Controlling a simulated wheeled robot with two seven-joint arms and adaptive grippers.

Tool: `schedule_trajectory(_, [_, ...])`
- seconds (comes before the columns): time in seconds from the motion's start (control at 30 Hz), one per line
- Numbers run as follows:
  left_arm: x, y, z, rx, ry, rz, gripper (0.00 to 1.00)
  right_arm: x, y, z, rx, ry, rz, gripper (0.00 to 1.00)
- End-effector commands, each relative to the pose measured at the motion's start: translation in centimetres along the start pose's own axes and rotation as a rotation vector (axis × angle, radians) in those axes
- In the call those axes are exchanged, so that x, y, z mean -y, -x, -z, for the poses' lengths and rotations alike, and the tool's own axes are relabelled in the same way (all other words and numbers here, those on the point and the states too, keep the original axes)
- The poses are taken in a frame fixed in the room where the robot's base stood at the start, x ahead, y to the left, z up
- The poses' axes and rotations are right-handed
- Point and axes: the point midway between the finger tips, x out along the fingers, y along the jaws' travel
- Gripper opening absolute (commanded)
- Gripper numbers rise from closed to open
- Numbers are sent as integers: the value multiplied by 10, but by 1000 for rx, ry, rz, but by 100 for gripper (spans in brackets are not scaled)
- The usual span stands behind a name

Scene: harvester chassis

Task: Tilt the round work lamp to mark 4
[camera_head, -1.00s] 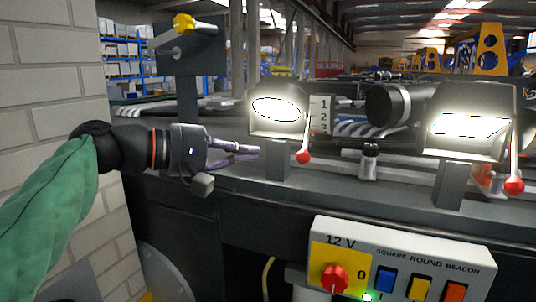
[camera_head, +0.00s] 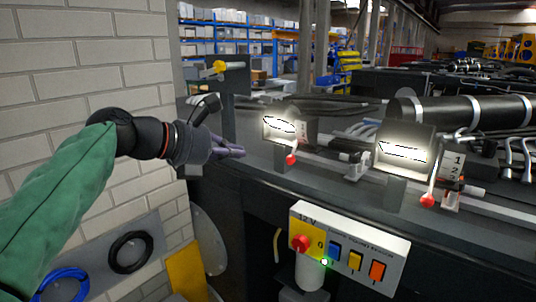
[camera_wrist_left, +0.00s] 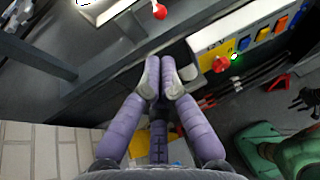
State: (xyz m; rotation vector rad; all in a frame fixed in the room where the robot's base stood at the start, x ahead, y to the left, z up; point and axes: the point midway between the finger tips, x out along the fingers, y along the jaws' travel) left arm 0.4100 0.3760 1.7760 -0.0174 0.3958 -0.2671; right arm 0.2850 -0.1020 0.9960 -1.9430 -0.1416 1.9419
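The round work lamp (camera_head: 279,128) is lit and stands on a short post on the dark chassis beam in the head view. Its lever ends in a red knob (camera_head: 291,160), below the lamp on its right side. A pale mark plate (camera_head: 304,131) sits behind the lamp, mostly hidden, so I cannot read the lamp's mark. My left gripper (camera_head: 242,152) is left of the lamp post, apart from lamp and knob. The left wrist view shows its purple fingers (camera_wrist_left: 160,72) brought together with nothing between them. The red knob (camera_wrist_left: 160,12) shows beyond them there. My right gripper is not in view.
A lit square lamp (camera_head: 404,151) with its own red-knobbed lever (camera_head: 428,201) stands to the right. A 12 V switch box (camera_head: 345,250) hangs below the beam. A brick wall (camera_head: 85,60) is at the left.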

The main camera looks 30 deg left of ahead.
Motion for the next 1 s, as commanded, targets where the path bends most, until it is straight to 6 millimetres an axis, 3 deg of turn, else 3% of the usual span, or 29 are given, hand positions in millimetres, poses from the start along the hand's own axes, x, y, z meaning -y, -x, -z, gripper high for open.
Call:
schedule_trajectory(0.17, [0,-17,1,-4,5,3,0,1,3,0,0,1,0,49])
schedule_trajectory(0.7, [1,-113,0,-3,3,3,0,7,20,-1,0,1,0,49])
schedule_trajectory(1.0, [0,-138,0,-1,2,0,0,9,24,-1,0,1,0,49])
